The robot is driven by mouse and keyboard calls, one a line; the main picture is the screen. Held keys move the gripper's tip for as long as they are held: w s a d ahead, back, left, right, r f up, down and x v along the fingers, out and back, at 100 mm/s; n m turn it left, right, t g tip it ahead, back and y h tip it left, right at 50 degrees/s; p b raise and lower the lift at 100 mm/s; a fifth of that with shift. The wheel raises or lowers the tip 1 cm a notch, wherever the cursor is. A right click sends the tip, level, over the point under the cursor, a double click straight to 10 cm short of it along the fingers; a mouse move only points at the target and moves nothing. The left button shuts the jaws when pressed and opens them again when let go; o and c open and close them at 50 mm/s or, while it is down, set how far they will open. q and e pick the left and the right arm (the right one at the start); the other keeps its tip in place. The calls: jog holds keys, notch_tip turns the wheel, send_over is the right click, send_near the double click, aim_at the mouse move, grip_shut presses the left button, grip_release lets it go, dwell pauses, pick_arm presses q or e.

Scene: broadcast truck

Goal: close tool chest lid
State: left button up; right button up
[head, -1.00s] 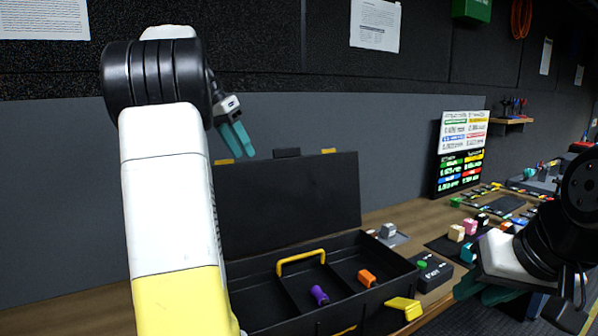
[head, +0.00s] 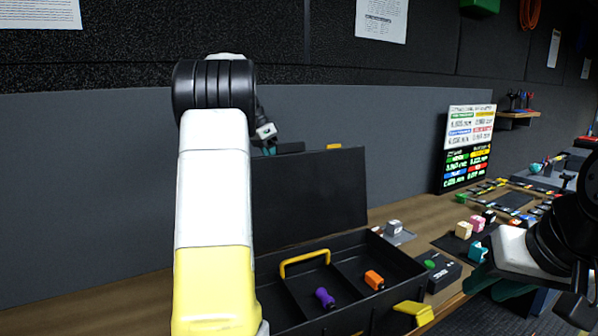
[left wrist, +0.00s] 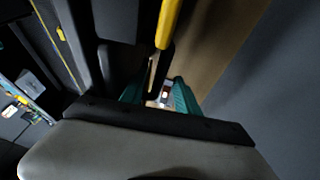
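The black tool chest (head: 395,297) stands on the bench with its lid (head: 308,200) raised upright at the back. A yellow handle, a purple piece (head: 324,297) and an orange piece (head: 373,280) are inside. My left gripper (head: 268,150) is at the lid's upper left edge, its fingertips partly hidden there. In the left wrist view its teal fingers (left wrist: 158,95) are apart, with a dark edge and a yellow part close by; contact cannot be told. My right gripper (head: 494,284) is at the right by the bench's front edge, fingers apart and empty.
A black box with a green button (head: 440,270) stands right of the chest. Several small coloured blocks (head: 464,230) lie farther right. A grey wall panel (head: 90,190) rises behind the bench. A yellow latch (head: 414,312) sticks out at the chest's front.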

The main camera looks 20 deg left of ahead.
pick_arm(q)
jog(key=shift+d+f, duration=0.1)
jog(key=shift+f, duration=0.15)
grip_shut()
dwell(1.4)
